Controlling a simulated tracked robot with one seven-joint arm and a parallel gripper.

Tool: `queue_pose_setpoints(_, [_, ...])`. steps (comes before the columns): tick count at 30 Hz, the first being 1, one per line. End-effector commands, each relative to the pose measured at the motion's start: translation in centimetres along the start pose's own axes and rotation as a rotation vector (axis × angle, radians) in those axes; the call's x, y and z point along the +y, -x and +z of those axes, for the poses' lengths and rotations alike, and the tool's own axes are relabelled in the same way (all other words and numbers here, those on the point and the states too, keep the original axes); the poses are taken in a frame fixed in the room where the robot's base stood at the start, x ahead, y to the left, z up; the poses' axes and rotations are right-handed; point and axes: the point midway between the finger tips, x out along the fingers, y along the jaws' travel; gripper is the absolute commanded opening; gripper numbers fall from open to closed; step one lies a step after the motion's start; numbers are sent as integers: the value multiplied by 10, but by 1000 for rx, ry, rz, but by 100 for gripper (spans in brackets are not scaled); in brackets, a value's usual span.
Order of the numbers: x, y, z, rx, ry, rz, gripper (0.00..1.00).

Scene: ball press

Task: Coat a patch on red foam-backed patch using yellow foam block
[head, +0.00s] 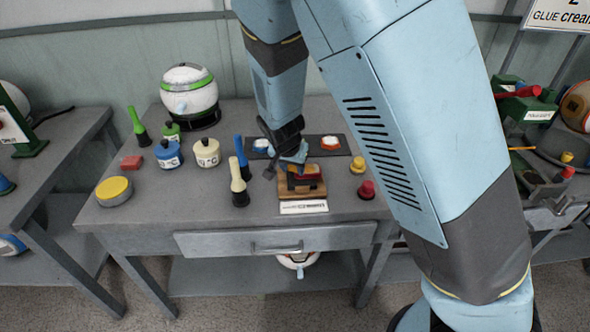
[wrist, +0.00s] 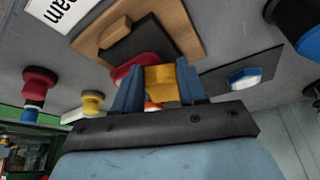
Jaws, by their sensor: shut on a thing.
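My gripper (wrist: 160,90) is shut on the yellow foam block (wrist: 161,83), which sits between its two blue fingers. The red foam-backed patch (wrist: 137,67) lies just past the block on a dark pad of the wooden board (wrist: 183,30). The block overlaps the patch in the wrist view; I cannot tell whether they touch. In the head view my gripper is low over the wooden board (head: 290,194), and the red patch (head: 309,172) shows beside it. The fingers are mostly hidden there by my wrist.
A dark mat (head: 315,146) behind the board carries a blue-and-white piece and an orange-and-white piece. Handled stamps (head: 239,186) stand close left of the board. Yellow (head: 358,165) and red (head: 366,190) knobs stand right. A red block (head: 131,162) and yellow-topped tin (head: 114,190) are far left.

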Motion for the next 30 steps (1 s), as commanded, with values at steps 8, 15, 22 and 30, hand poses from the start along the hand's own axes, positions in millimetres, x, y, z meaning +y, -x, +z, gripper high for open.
queue_pose_setpoints(8, [-11, -5, -11, 1, 0, 0, 17])
queue_pose_setpoints(15, [-11, -5, -10, 1, 0, 0, 17])
queue_pose_setpoints(22, [-12, 9, -15, 1, 1, -2, 17])
queue_pose_setpoints(30, [-11, 29, -24, 1, 0, -2, 17])
